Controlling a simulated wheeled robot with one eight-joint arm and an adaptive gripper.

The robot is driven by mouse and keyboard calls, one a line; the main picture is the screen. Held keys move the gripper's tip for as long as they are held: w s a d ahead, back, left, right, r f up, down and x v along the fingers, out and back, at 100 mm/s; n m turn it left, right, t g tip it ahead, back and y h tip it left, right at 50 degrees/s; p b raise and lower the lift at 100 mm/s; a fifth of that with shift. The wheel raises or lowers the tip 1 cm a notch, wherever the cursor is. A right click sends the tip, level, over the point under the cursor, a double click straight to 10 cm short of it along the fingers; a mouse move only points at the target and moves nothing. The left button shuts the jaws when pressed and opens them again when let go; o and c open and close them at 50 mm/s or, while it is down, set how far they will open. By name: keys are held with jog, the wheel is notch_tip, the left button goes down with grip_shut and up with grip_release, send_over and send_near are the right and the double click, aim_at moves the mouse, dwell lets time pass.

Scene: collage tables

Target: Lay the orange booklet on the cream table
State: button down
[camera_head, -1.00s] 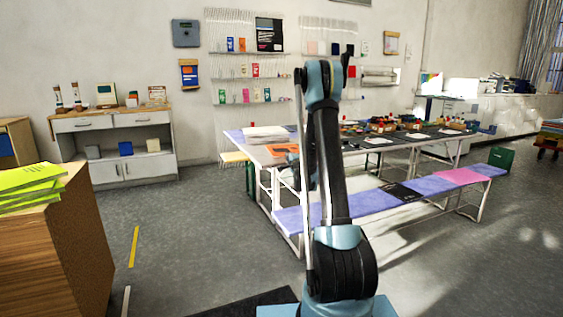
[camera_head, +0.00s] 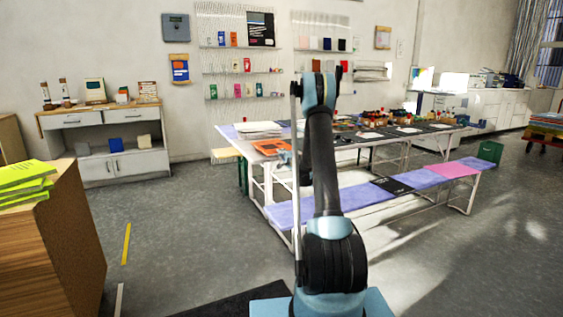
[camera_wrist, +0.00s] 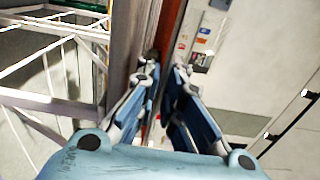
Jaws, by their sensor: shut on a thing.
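The orange booklet (camera_head: 270,146) shows flat at the near left end of the long table (camera_head: 228,132), which has a lilac and pale top with dark mats. My gripper (camera_head: 285,158) is by the booklet's near right side, partly hidden behind my arm. In the wrist view my gripper (camera_wrist: 165,78) is shut on the booklet, which shows as a thin orange strip (camera_wrist: 184,30) seen nearly edge-on. Whether the booklet touches the tabletop I cannot tell.
A white stack (camera_head: 258,128) lies behind the booklet. Several small items cover the table's right part. A lilac bench (camera_head: 350,198) stands along its near side. A wooden cabinet with green booklets (camera_head: 24,178) is at the left. Grey floor lies open between.

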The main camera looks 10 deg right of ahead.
jog(key=shift+f, duration=1.6)
jog(key=c, duration=1.8)
grip_release()
jog(key=shift+o, duration=0.2)
